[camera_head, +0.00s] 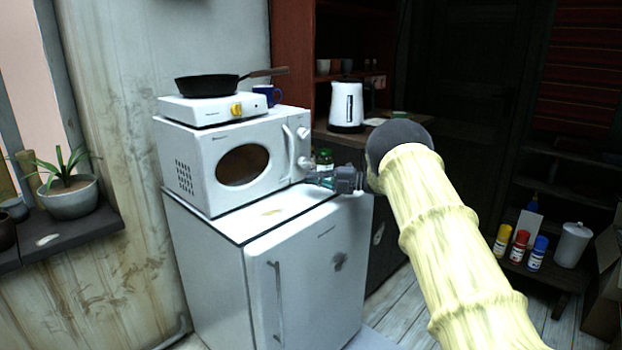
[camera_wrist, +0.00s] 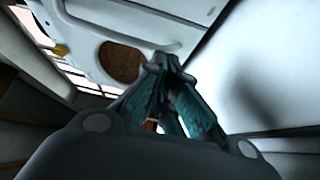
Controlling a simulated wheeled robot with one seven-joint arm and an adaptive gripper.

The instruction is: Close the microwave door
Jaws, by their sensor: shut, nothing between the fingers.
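The white microwave (camera_head: 222,140) stands on top of a small white fridge. Its door (camera_head: 215,195) has a dark oval window and a vertical handle (camera_head: 288,152) on its right side, beside the knobs (camera_head: 303,162). The door looks about flush with the body; I cannot tell whether a small gap is left. My gripper (camera_head: 310,178) is at the lower right of the microwave front, pointing left, shut and empty. In the wrist view the fingertips (camera_wrist: 163,62) are together just beside the oval window (camera_wrist: 120,62); whether they touch the microwave is unclear.
A green jar (camera_head: 325,158) stands behind my gripper. The fridge top (camera_head: 240,226) is clear in front.

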